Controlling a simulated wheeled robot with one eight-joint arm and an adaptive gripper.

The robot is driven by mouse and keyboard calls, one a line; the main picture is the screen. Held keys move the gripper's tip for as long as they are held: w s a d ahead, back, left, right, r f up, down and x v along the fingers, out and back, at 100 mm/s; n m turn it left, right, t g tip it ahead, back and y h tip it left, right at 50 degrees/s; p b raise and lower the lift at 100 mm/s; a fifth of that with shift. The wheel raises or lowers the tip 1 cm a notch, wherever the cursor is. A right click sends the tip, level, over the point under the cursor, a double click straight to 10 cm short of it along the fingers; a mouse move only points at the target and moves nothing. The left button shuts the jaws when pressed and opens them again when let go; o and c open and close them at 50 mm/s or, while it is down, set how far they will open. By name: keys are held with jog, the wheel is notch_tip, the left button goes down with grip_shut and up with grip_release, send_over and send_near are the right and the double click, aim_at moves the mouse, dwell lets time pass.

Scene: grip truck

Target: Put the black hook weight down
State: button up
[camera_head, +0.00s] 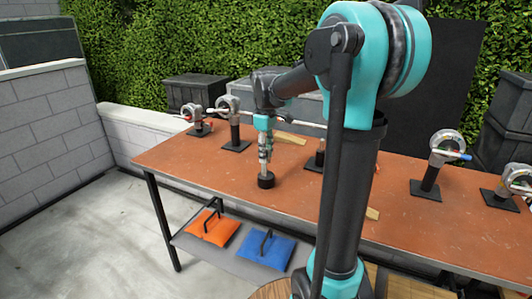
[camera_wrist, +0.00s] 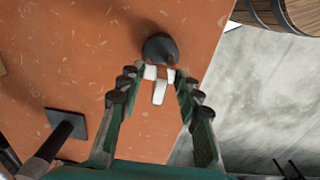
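The black hook weight (camera_head: 266,181) is a dark round body directly below my gripper (camera_head: 265,153), over the left part of the orange-brown table. In the wrist view the weight (camera_wrist: 160,47) sits just beyond the fingertips, close to the table edge. My gripper (camera_wrist: 160,76) points down, its pale fingertips close together at the top of the weight. It looks shut on the weight's hook, which the fingers mostly hide. The weight's underside is at or very near the tabletop; I cannot tell whether it touches.
The table (camera_head: 190,152) carries several black stands with round gauges, two at the left (camera_head: 235,130) and others at the right (camera_head: 430,180). Bare tabletop surrounds the weight.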

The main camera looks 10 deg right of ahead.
jog(key=o, duration=0.4)
notch_tip(320, 180, up, 12)
jog(key=shift+r, duration=0.2)
dwell(0.4)
